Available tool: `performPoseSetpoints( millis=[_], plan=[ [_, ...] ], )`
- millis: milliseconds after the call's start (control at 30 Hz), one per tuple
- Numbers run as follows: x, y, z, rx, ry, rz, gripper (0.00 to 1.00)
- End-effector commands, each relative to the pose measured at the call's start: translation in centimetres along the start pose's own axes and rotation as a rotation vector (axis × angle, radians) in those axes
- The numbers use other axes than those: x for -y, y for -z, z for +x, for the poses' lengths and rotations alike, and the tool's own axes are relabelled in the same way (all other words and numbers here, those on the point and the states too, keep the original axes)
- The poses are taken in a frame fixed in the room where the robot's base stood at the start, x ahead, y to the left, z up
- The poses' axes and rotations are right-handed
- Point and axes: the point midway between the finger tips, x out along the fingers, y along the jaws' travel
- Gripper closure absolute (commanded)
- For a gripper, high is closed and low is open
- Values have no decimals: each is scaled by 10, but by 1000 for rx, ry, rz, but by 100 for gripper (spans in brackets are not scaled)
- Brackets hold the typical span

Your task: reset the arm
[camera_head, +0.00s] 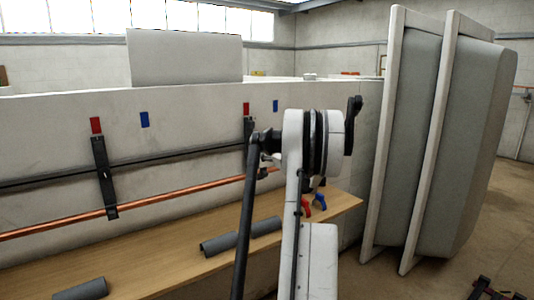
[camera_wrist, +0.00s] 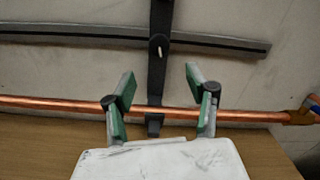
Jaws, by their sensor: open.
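My gripper (camera_wrist: 160,75) shows in the wrist view as two fingers with green pads, spread apart with nothing between them. Behind the gap are the copper pipe (camera_wrist: 60,104) and an upright black bracket (camera_wrist: 159,55). I cannot tell how far the fingertips are from the pipe, and no contact is clear. In the head view, my arm (camera_head: 297,200) rises in front of the wall and bends at a dark-ringed joint. The arm hides most of the gripper there.
A wooden bench (camera_head: 170,270) runs along the wall, carrying grey tube pieces (camera_head: 240,237) and a red and a blue item (camera_head: 320,202). The copper pipe (camera_head: 150,208) and another bracket (camera_head: 105,175) are on the wall. Tall grey panels (camera_head: 410,140) stand at right, with open floor beyond.

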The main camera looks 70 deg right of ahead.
Motion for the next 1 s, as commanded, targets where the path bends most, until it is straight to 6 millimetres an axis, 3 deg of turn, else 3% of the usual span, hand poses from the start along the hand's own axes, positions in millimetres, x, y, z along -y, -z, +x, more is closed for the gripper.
performPoseSetpoints(
  millis=[333,467,567,767,1000],
  plan=[
    [0,0,0,0,0,0,49],
    [-16,-8,6,-6,-22,-28,49],
    [-53,-26,15,-22,-72,-96,49],
    [-169,-79,29,-55,-235,-332,49],
    [-315,-135,9,-54,-445,-658,49]
  ],
)
